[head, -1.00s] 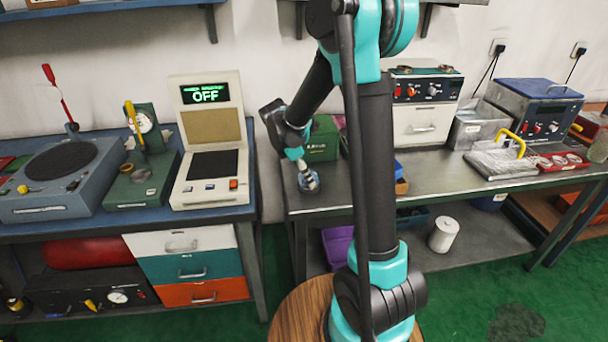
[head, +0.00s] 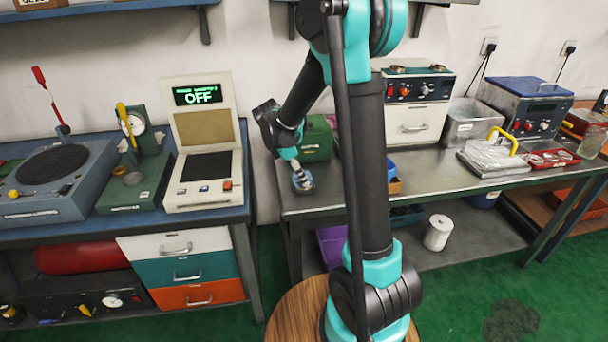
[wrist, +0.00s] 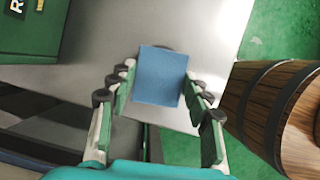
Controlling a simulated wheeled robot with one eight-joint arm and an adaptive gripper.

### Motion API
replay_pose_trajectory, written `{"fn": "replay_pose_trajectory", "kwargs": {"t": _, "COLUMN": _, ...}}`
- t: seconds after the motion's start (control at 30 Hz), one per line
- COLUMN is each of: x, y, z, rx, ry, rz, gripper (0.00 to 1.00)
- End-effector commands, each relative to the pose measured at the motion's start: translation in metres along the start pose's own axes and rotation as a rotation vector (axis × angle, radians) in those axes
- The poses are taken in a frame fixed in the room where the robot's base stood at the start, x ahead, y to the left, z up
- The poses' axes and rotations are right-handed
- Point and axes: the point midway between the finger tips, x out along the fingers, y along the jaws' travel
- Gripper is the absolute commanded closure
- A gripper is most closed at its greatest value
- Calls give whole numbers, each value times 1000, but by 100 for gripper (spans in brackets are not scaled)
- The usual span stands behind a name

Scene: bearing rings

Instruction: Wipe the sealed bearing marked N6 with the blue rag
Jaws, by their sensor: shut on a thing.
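My gripper (head: 300,176) points down at the left end of the steel bench. In the wrist view my gripper (wrist: 160,98) has its fingers on either side of the blue rag (wrist: 161,75), a flat folded square, and is shut on it. In the head view a small round blue-grey shape (head: 303,186) lies at the fingertips; I cannot tell rag from bearing there. A dark curved edge (wrist: 166,47) shows just past the rag in the wrist view, mostly hidden by it. No N6 marking is readable.
A green box (head: 317,140) stands just behind my gripper. A red tray (head: 552,159) with several rings lies at the bench's right, beside a clear slab with a yellow handle (head: 507,139). The bench (head: 440,178) has bare room in the middle. A wooden round top (head: 292,312) is in front.

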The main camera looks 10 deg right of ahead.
Motion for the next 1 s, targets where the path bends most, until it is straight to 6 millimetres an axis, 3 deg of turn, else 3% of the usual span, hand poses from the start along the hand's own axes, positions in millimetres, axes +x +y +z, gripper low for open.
{"fn": "replay_pose_trajectory", "kwargs": {"t": 0.37, "x": -4, "y": 4, "z": -10, "rx": 0, "ry": 0, "rz": 0, "gripper": 74}}
{"fn": "replay_pose_trajectory", "kwargs": {"t": 1.0, "x": 7, "y": 1, "z": 14, "rx": 1, "ry": 0, "rz": 0, "gripper": 74}}
